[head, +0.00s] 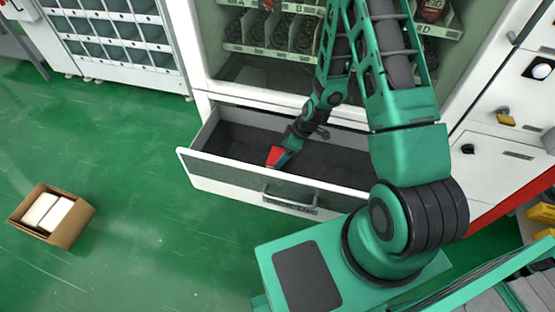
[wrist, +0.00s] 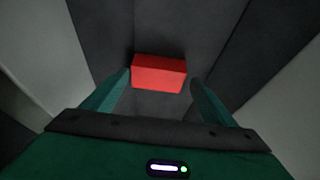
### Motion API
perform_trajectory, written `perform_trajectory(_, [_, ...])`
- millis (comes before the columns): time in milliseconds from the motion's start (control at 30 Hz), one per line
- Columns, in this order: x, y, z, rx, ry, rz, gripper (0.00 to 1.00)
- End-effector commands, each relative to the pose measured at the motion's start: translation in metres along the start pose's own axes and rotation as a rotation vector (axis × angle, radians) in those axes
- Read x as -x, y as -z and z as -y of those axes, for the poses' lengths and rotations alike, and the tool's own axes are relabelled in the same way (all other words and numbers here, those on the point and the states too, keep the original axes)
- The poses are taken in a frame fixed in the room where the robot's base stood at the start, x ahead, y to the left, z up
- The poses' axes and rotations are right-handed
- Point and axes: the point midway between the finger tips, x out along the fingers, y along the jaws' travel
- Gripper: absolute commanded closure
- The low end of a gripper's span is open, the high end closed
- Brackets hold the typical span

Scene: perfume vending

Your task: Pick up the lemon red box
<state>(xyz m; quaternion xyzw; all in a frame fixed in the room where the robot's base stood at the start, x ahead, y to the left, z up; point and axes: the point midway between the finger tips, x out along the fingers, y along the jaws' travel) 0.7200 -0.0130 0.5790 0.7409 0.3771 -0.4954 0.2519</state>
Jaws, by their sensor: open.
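The red box (head: 274,156) lies in the open drawer (head: 225,172) at the bottom of the vending machine. In the wrist view the red box (wrist: 159,72) sits just ahead of my fingertips, roughly centred between them. My gripper (wrist: 160,82) is open, with one green finger on each side of the box. In the head view my gripper (head: 281,158) reaches down into the drawer at the box and partly covers it. I cannot tell whether the fingers touch the box.
The drawer's front panel with its handle (head: 290,202) and its side walls surround my gripper. The vending machine's shelves (head: 270,35) stand above. An open cardboard box (head: 72,222) with white items sits on the green floor at left. The floor between is clear.

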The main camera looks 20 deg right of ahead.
Motion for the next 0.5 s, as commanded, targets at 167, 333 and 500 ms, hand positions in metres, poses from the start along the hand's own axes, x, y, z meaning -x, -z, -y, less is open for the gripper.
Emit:
perform_trajectory(167, [-0.021, 0.010, 0.001, 0.000, 0.003, 0.002, 0.21])
perform_trajectory(333, [-0.033, 0.010, 0.000, -0.001, 0.001, 0.000, 0.21])
perform_trajectory(500, [-0.035, 0.010, 0.000, -0.001, 0.000, 0.000, 0.21])
